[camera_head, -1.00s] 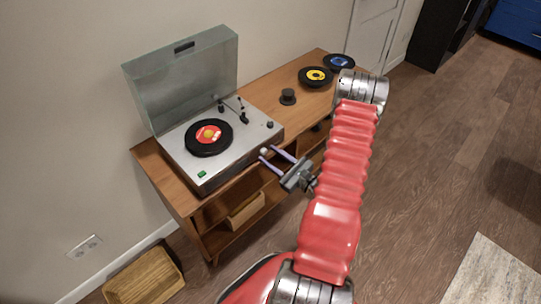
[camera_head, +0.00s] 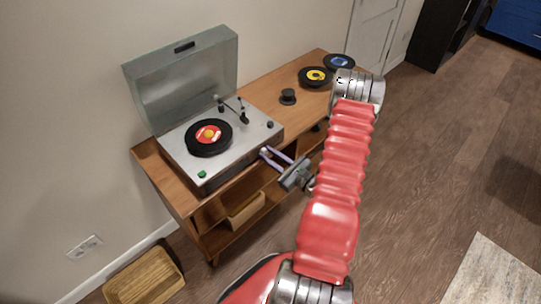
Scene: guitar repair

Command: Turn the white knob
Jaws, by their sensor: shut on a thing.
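The white knob (camera_head: 265,152) is on the front of the record player (camera_head: 247,146), near its right end. My gripper (camera_head: 267,153) reaches it from the front right, with its two purple fingers closed around the knob. The fingers hide most of the knob, so its turn angle cannot be told. The record player's lid is open, and a black record with a red label (camera_head: 208,134) lies on it.
The player stands on a wooden cabinet (camera_head: 297,103) with open shelves. A small black round piece (camera_head: 288,96) and two records (camera_head: 315,77) lie to the right on top. A wooden box (camera_head: 147,278) sits on the floor at lower left.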

